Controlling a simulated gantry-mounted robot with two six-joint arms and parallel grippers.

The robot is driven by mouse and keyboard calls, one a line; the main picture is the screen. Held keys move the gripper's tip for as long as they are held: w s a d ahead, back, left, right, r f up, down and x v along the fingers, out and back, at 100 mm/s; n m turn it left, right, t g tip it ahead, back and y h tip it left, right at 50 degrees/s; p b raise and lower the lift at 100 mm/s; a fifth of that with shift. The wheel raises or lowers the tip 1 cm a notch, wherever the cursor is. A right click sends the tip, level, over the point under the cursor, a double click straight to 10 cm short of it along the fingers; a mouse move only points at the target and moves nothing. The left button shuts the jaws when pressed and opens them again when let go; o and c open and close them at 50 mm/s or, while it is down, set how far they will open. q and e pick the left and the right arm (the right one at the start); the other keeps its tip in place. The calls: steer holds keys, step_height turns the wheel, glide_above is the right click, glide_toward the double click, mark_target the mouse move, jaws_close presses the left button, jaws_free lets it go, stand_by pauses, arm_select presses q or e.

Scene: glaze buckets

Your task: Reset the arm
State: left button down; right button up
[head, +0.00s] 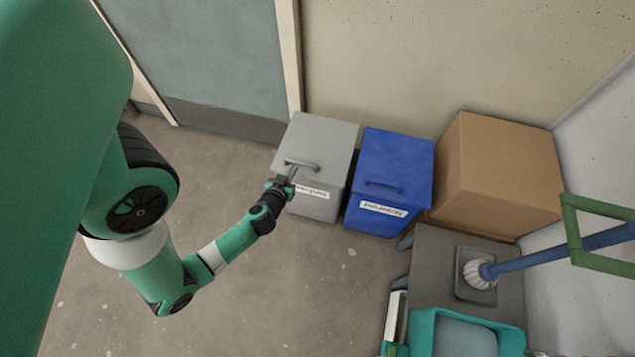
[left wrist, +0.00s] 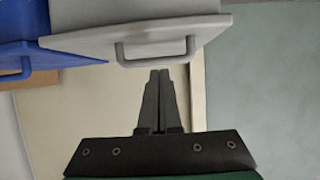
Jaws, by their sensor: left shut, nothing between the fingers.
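My left gripper (head: 292,176) is shut and empty, just in front of the grey bucket (head: 318,204) in the head view. Its fingertips overlap the area by the handle on the grey lid; I cannot tell from the head view whether they touch it. In the left wrist view the shut fingers (left wrist: 159,75) point toward the grey bucket's handle (left wrist: 155,62) and appear just apart from it. The grey lid (head: 318,145) looks closed. My right gripper is not in view.
A blue bucket (head: 392,165) with a handle and label stands right of the grey one. A cardboard box (head: 500,165) is beyond it. A mop or brush (head: 480,273) and a teal cart (head: 465,330) are at lower right. A door (head: 205,55) is behind; the left floor is clear.

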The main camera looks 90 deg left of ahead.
arm_select(q)
steer(key=d, duration=0.1)
steer(key=s+d+f, duration=0.1)
steer(key=d+f+p, duration=0.1)
steer(key=d, duration=0.1)
steer(key=shift+s+f, duration=0.25)
steer(key=shift+s, duration=0.05)
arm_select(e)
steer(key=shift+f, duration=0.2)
arm_select(q)
steer(key=shift+d, duration=0.1)
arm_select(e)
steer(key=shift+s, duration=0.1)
